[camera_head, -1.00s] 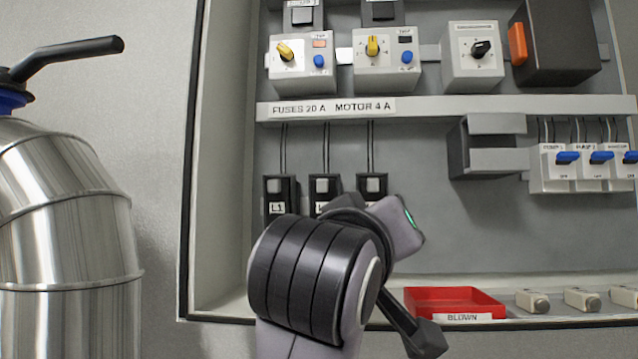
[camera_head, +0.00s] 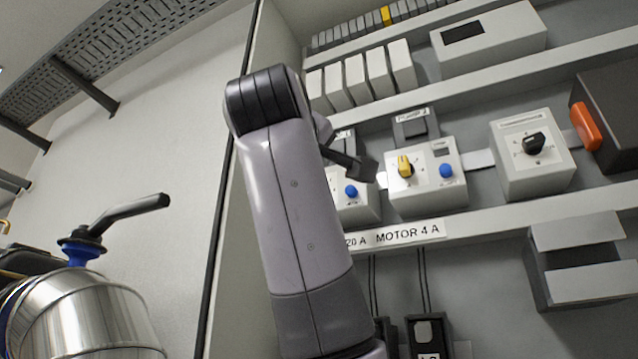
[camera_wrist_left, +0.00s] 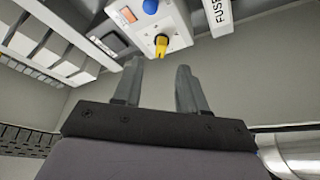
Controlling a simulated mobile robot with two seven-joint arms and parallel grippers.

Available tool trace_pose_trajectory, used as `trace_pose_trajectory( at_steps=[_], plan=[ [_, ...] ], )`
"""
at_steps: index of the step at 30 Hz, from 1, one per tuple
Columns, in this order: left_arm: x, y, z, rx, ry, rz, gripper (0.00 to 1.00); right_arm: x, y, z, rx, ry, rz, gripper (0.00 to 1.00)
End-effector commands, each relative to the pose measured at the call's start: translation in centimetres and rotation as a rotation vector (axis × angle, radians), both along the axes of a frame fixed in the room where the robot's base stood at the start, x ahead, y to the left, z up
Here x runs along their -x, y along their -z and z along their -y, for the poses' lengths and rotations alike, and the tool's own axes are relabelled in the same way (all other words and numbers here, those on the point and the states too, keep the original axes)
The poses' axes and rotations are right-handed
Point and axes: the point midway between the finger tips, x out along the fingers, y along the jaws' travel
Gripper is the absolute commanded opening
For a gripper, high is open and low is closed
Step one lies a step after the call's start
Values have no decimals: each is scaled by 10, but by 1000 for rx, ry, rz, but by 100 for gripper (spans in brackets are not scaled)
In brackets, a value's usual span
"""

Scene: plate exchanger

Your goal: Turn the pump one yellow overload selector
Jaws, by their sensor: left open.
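The pump one overload box (camera_head: 352,203) is partly hidden behind my left arm in the head view; its blue button shows but its yellow selector does not. In the left wrist view, the box (camera_wrist_left: 146,24) has an orange window, a blue button and the yellow selector (camera_wrist_left: 161,44). My left gripper (camera_wrist_left: 157,72) is open and empty. Its two fingers point towards the box, with the selector just beyond the gap between the tips, apart from them. In the head view, the left gripper (camera_head: 352,162) is at the box, seen from behind. My right gripper is not in view.
The neighbouring box labelled pump 2 (camera_head: 428,180) also has a yellow knob and a blue button. A box with a black knob (camera_head: 533,147) stands further right. A labelled rail (camera_head: 480,228) runs below. A metal-clad pipe (camera_head: 90,315) with a lever valve is at lower left.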

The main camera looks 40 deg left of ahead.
Motion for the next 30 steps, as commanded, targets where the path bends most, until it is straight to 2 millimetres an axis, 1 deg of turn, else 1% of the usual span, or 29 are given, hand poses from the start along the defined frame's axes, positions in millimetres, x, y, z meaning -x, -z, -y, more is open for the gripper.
trace_pose_trajectory(
  at_steps=[1, 6, 12, 16, 23, 26, 27, 30],
  plan=[
    [-6, -3, -4, 2, -1, -4, 42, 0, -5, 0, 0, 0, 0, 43],
    [-28, -10, -19, 1, -1, -6, 42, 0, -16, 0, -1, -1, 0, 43],
    [-47, -15, -33, 1, 1, -4, 42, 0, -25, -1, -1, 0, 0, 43],
    [-53, -16, -36, 0, 1, -4, 42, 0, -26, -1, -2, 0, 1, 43],
    [-53, -15, -36, 0, 2, -2, 42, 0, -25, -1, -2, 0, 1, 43],
    [-53, -15, -36, 0, 1, -2, 12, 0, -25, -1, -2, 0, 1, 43],
    [-53, -15, -36, 0, 1, -2, 0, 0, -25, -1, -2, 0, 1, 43],
    [-53, -15, -36, 0, 1, -2, 0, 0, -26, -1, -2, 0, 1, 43]
  ],
)
